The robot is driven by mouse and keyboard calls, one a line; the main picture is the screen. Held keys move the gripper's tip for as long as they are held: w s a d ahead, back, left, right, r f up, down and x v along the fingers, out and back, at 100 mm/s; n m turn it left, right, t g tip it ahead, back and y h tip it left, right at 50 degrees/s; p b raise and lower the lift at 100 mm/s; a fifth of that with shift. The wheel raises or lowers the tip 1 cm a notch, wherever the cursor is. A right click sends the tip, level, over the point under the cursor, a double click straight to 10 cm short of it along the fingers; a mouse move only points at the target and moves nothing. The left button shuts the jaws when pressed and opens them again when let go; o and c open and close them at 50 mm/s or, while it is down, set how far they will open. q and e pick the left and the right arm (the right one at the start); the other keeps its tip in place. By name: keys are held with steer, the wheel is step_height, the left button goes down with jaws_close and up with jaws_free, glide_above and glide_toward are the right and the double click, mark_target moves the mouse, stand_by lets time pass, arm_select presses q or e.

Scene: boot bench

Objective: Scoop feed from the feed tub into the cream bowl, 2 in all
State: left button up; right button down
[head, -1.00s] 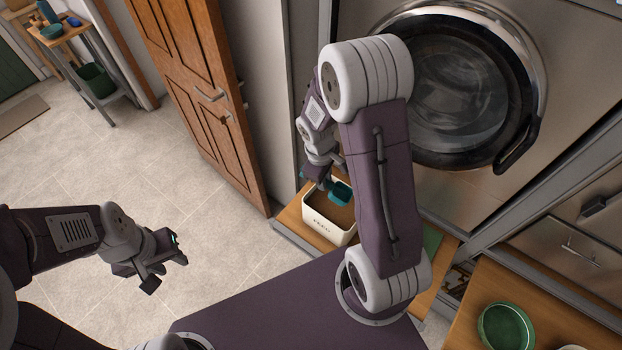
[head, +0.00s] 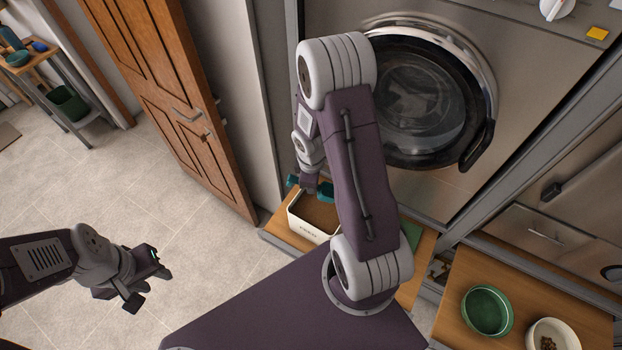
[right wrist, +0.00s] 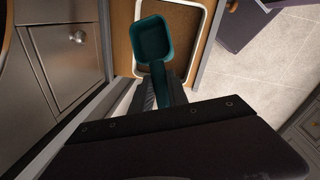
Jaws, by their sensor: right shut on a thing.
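The teal scoop (right wrist: 154,40) is in my right gripper (right wrist: 165,92), shut on its handle. Its cup looks empty in the right wrist view. The scoop also shows in the head view (head: 325,191), over the white feed tub (head: 306,230), which holds brown feed; my right arm partly covers the tub. The cream bowl (head: 567,333) stands at the lower right with a little brown feed inside, partly cut off by the picture edge. My left gripper (head: 150,285) is open and empty over the floor at left.
A green bowl (head: 487,311) stands beside the cream bowl on the wooden bench (head: 455,290). A washing machine (head: 425,100) and steel drawers stand behind. A wooden door (head: 165,90) and side table are at left. The tiled floor at left is clear.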

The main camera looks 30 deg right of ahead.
mark_target(322, 192)
steer(key=shift+s+r+p, duration=0.1)
steer(key=shift+s+p, duration=0.05)
steer(key=shift+p, duration=1.3)
steer(key=shift+s+d+f+t+y+p, duration=0.15)
steer(key=shift+d+t+y+p, duration=0.25)
steer(key=shift+p, duration=0.8)
steer(key=shift+s+f+p, duration=0.1)
steer(key=shift+f+p, duration=0.05)
steer(key=shift+p, duration=0.7)
steer(key=shift+s+d+f+t+y+p, duration=0.25)
steer(key=shift+t+y+p, duration=0.25)
steer(key=shift+y+p, duration=0.3)
steer(key=shift+s+d+f+t+y+p, duration=0.25)
steer(key=shift+f+t+y+p, duration=0.15)
steer(key=shift+f+t+p, duration=0.1)
steer(key=shift+d+f+y, duration=0.25)
steer(key=shift+f+y, duration=0.05)
steer(key=shift+f, duration=0.05)
steer(key=shift+s+f+t+y+b, duration=0.15)
steer(key=shift+f+t+y+b, duration=0.15)
steer(key=shift+t+b, duration=0.1)
steer(key=shift+d+f+b, duration=0.1)
steer(key=shift+f+b, duration=0.45)
steer(key=shift+f, duration=0.1)
steer(key=shift+a+f+b, duration=0.2)
steer(key=shift+f+b, duration=0.6)
steer(key=shift+f, duration=0.05)
steer(key=shift+d+f+b, duration=0.1)
steer(key=shift+f+b, duration=2.4)
steer(key=shift+f, duration=0.45)
